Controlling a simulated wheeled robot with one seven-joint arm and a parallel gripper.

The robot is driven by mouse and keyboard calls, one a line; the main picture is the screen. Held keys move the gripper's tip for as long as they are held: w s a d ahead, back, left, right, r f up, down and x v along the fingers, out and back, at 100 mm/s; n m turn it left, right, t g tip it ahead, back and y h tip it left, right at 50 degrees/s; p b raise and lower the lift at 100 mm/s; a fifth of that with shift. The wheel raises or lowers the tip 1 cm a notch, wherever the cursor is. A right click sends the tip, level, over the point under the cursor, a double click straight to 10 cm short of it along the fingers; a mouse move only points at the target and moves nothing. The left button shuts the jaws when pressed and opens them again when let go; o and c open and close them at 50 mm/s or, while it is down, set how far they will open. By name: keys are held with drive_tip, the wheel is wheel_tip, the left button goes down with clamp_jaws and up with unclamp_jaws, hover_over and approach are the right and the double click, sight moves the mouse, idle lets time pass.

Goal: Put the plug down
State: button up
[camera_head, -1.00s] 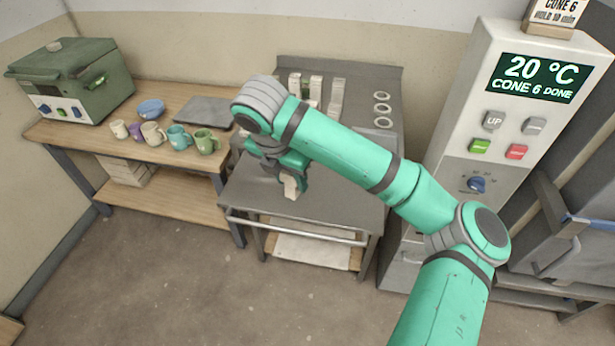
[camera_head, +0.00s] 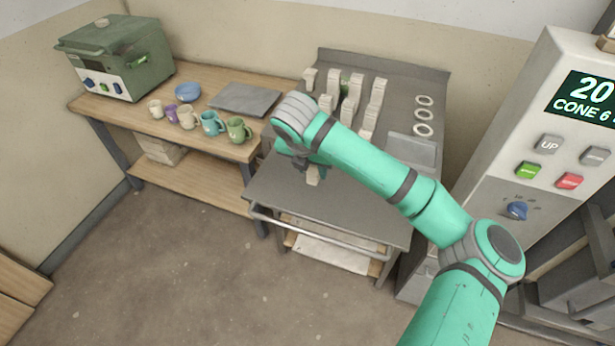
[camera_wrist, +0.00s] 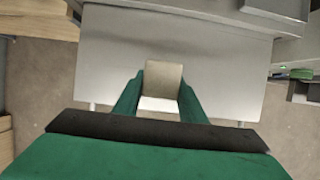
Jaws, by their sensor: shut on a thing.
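My gripper (camera_wrist: 160,97) is shut on a pale cream plug (camera_wrist: 163,75), which sits between the two green fingers in the wrist view. In the head view the plug (camera_head: 313,176) shows under my gripper (camera_head: 310,167), over the front part of the grey metal cart top (camera_head: 290,205). The cart top also fills the middle of the wrist view (camera_wrist: 225,75). I cannot tell whether the plug touches the surface.
Several similar pale pieces (camera_head: 378,92) stand in rows at the back of the cart, beside several rings (camera_head: 423,114). A wooden table (camera_head: 215,135) at left holds several mugs (camera_head: 212,123), a blue bowl (camera_head: 187,91) and a green kiln (camera_head: 120,60). The kiln controller (camera_head: 560,130) stands at right.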

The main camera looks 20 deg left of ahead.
drive_tip(key=f, duration=0.1)
drive_tip(key=w+a+f, duration=0.1)
drive_tip(key=a+f, duration=0.1)
drive_tip(key=shift+w+f, duration=0.15)
drive_tip(key=shift+w, duration=0.25)
wheel_tip(320, 180, down, 3)
drive_tip(key=shift+w+a+f, duration=0.1)
drive_tip(key=shift+w+f, duration=0.05)
drive_tip(key=shift+f, duration=0.05)
drive_tip(key=o, duration=1.1)
drive_tip(key=v, duration=1.2)
